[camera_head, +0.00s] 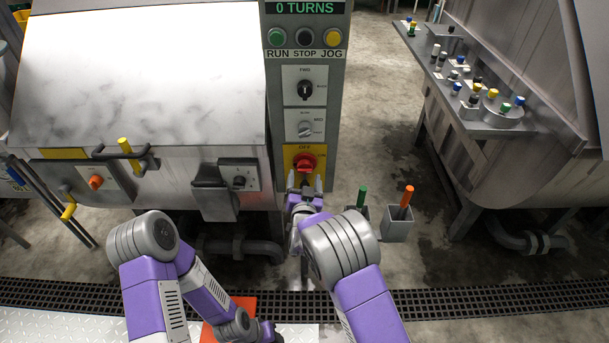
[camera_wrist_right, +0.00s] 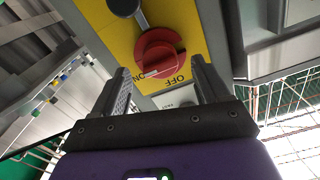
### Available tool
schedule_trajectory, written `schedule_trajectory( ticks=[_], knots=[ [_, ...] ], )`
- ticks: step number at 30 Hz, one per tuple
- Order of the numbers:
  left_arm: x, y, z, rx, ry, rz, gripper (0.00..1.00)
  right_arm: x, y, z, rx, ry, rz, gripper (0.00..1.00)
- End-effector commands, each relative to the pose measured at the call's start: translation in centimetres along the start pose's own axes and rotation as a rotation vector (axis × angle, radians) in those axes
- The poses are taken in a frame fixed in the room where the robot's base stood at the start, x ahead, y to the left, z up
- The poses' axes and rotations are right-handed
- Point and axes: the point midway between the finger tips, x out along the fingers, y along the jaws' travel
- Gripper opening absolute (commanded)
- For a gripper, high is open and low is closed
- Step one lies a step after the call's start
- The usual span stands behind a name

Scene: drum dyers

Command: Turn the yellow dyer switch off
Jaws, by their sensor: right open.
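The yellow dyer switch is a red rotary knob (camera_head: 304,162) on a yellow plate, low on the grey control column. In the right wrist view, the red knob (camera_wrist_right: 160,52) fills the upper middle, with OFF and ON lettering beside it. A pale mark on the knob lies on the side near the ON lettering. My right gripper (camera_head: 305,187) is open just below and in front of the knob. Its fingers (camera_wrist_right: 163,85) stand apart with nothing between them, and I see no contact. My left gripper (camera_head: 268,331) is at the bottom, small and partly hidden by my arm.
Above the switch on the column are two dials (camera_head: 305,90) and green, black and yellow buttons (camera_head: 305,37). A grey holder (camera_head: 397,224) with an orange-handled tool stands on the floor at right.

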Motion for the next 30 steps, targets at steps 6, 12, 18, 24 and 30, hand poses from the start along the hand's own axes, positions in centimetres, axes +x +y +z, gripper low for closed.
schedule_trajectory(
  ticks=[6, 12, 18, 24, 30],
  knots=[
    [0.3, -0.1, 0.0, 0.0, 0.0, 0.0, 0.43, 2.3, 0.1, 0.1, 0.0, 0.0, 0.0, 0.75],
    [0.4, -0.1, 0.0, 0.0, 0.0, 0.0, 0.43, 2.9, 0.1, 0.1, 0.0, -0.003, 0.0, 0.75],
    [0.4, -0.1, 0.0, 0.0, 0.0, 0.0, 0.43, 2.9, 0.1, 0.1, 0.0, -0.003, 0.001, 0.73],
    [0.4, -0.1, 0.0, 0.0, 0.0, 0.0, 0.43, 2.9, 0.1, 0.1, 0.0, -0.002, 0.0, 0.43],
    [0.4, -0.1, 0.0, 0.0, 0.0, 0.0, 0.43, 2.9, 0.1, 0.1, 0.0, -0.002, 0.0, 0.2]
  ],
)
